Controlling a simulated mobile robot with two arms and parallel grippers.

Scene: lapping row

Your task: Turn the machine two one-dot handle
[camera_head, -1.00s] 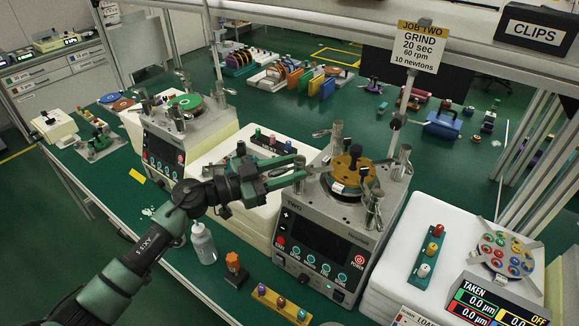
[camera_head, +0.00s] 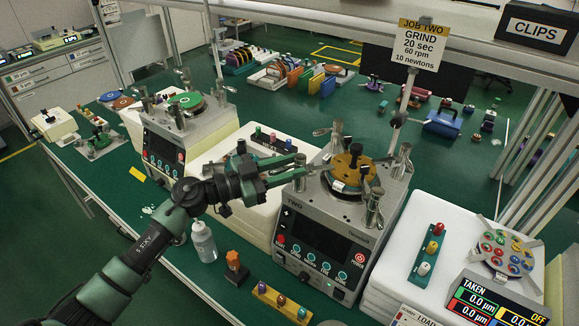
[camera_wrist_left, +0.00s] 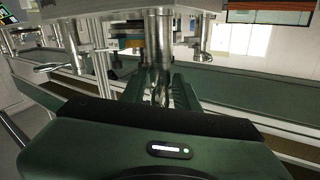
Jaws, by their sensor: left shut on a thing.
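Machine two (camera_head: 318,235) is a grey lapping machine with a dark screen, "TWO" on its front and a tan disc (camera_head: 345,166) on top. Upright metal posts with lever handles stand around the disc. My left gripper (camera_head: 300,174) is at the machine's left front corner, shut on a metal handle part there. In the left wrist view its green fingers (camera_wrist_left: 163,97) close around metal below a steel post (camera_wrist_left: 158,42). The fingers hide most of the held part. I cannot make out dots on any handle. My right gripper is not in view.
A similar machine with a green disc (camera_head: 186,101) stands to the left. White slabs (camera_head: 225,165) lie between the machines. A squeeze bottle (camera_head: 203,242), an orange-topped block (camera_head: 235,267) and a yellow peg rack (camera_head: 280,301) stand in front. A sign post (camera_head: 399,118) rises behind machine two.

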